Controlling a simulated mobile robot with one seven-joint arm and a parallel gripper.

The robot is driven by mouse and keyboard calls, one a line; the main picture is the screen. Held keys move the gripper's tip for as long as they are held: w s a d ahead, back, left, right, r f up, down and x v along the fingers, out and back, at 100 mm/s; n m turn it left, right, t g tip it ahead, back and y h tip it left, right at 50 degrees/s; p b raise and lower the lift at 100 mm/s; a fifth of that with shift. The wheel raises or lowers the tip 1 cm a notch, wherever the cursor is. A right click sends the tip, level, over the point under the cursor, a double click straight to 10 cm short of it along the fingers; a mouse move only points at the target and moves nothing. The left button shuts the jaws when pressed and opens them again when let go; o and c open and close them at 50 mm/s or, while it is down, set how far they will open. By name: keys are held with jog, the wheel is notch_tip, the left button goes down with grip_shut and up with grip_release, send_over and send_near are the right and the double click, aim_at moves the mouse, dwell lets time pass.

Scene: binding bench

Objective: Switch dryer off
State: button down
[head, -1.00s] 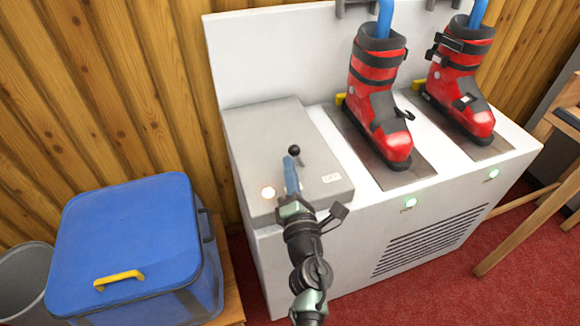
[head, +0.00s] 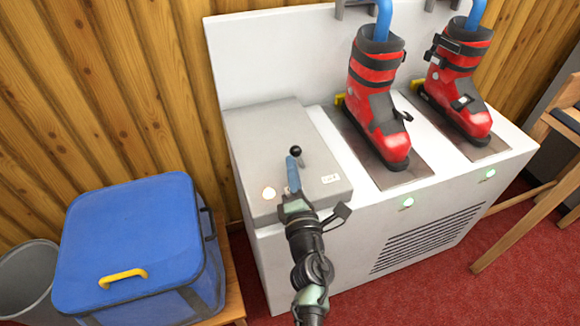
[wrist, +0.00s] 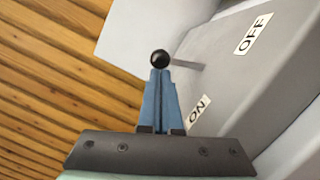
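The dryer (head: 255,55) is a white bench unit with a grey control box (head: 255,122) on its left end. A lever with a black ball knob (head: 296,151) stands up from the box; the knob also shows in the wrist view (wrist: 160,58), its thin rod running right. In the wrist view, an ON label (wrist: 199,109) is nearer and an OFF label (wrist: 255,33) farther. Contact is unclear.
Two red boots (head: 376,85) (head: 460,75) stand on the dryer, right of the box. Green lights (head: 407,203) glow on its front. A blue cooler box (head: 130,235) and a grey bin (head: 28,280) are at left. A wooden chair (head: 545,170) is at right.

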jog(key=shift+w+d+r+m+p, duration=0.1)
jog(key=shift+d+r+m+p, duration=0.25)
jog(key=shift+m+p, duration=0.45)
jog(key=shift+w+d+r+m+p, duration=0.1)
jog(key=shift+d+r+m+p, duration=0.25)
jog(key=shift+p, duration=0.75)
jog(key=shift+w+d+r+m+g+p, duration=0.15)
jog(key=shift+d+r+m+g+p, duration=0.15)
jog(key=shift+m+p, duration=0.75)
jog(key=shift+w+d+f+m+g+h+p, duration=0.1)
jog(key=shift+w+d+m+g+h+p, duration=0.15)
jog(key=shift+d+m+p, duration=0.75)
jog(key=shift+a+f+p, duration=0.1)
jog(key=shift+a+p, duration=0.05)
jog(key=shift+p, duration=0.15)
